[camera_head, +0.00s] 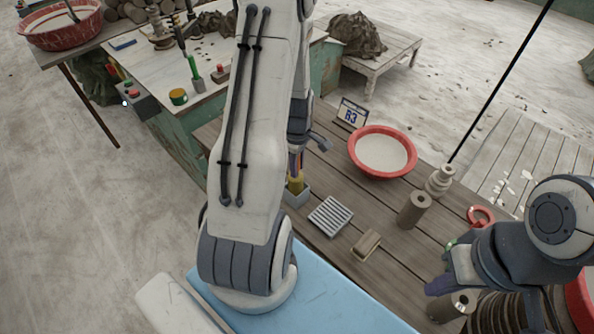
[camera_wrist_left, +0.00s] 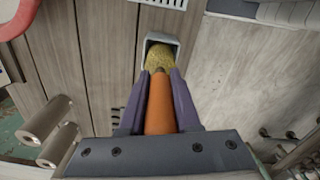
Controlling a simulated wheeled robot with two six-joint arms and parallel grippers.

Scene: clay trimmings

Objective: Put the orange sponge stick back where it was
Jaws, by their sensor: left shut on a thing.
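The orange sponge stick (camera_wrist_left: 160,108) has an orange handle and a yellow sponge end. My left gripper (camera_wrist_left: 160,82) is shut on the handle, a purple finger on each side. The sponge end lies within the outline of the grey square holder (camera_wrist_left: 151,40); how deep it sits is unclear. In the head view, the yellow sponge (camera_head: 295,185) shows at the mouth of the grey holder (camera_head: 298,198), and my left arm hides part of the left gripper (camera_head: 295,165). My right gripper (camera_head: 440,272) is at the lower right, away from the stick; its jaw opening is unclear.
A slatted grey tray (camera_head: 330,216) and a wooden block (camera_head: 366,245) lie near the holder. A red-rimmed basin (camera_head: 382,152) and an R3 sign (camera_head: 351,113) stand behind. Clay cylinders (camera_head: 414,209) stand to the right. Bare planks lie between them.

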